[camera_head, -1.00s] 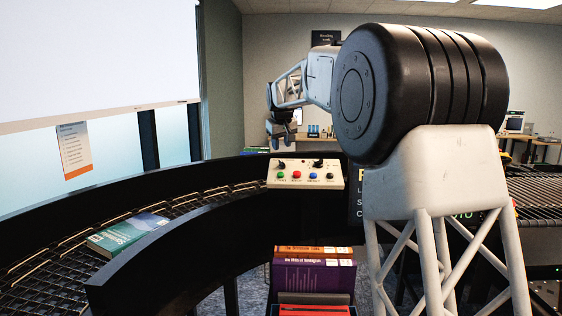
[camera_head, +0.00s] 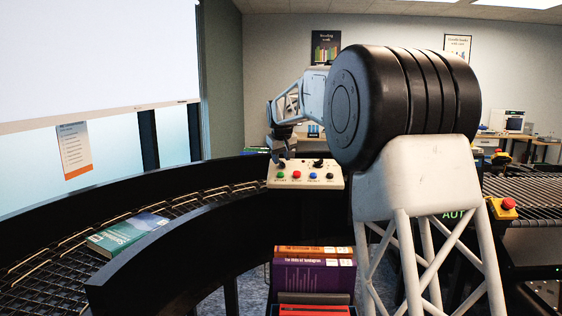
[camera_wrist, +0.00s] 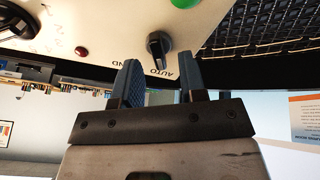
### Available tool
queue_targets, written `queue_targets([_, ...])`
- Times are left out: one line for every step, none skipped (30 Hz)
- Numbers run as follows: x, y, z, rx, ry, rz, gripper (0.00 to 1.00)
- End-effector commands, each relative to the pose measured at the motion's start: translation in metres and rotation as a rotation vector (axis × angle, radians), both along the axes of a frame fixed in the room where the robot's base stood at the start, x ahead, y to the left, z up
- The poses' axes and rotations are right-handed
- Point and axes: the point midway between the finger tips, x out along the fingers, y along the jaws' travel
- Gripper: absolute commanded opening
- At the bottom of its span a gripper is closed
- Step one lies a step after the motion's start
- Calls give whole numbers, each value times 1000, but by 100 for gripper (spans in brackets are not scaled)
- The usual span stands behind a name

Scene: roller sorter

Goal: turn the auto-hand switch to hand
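The auto-hand switch (camera_wrist: 158,47) is a black knob on the cream control panel (camera_head: 305,182); in the wrist view its narrow end lies by the word AUTO. The letters ND show to the left; the rest of that word is hidden by a finger. My gripper (camera_wrist: 161,64) is open and empty, its two blue-grey fingers on either side of the knob's near end. I cannot tell whether they touch it. In the head view my gripper (camera_head: 281,155) is right over the panel's left knob.
The panel also has a second black knob (camera_head: 318,162), a green button (camera_head: 282,173), a red one (camera_head: 297,174) and a blue one (camera_head: 314,175). A dark curved rail and roller conveyor with a green book (camera_head: 128,232) lie left. A red emergency stop (camera_head: 508,204) is at right.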

Motion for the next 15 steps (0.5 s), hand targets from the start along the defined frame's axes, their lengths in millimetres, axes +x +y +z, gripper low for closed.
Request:
queue_targets([2,0,-5,0,0,0,38])
queue_targets([3,0,-7,0,0,0,38])
queue_targets([4,0,-9,0,0,0,38])
queue_targets([5,0,-11,0,0,0,38])
queue_targets([5,1,-12,0,0,0,38])
queue_targets([6,1,-14,0,0,0,38])
queue_targets([6,1,-14,0,0,0,38])
queue_targets([7,1,-15,0,0,0,38])
queue_targets([7,1,-15,0,0,0,38])
queue_targets([7,1,-15,0,0,0,38])
queue_targets([7,1,-15,0,0,0,38])
queue_targets([7,1,-15,0,0,0,38])
queue_targets([7,1,-15,0,0,0,38])
queue_targets([7,1,-15,0,0,0,38])
queue_targets([7,1,-15,0,0,0,38])
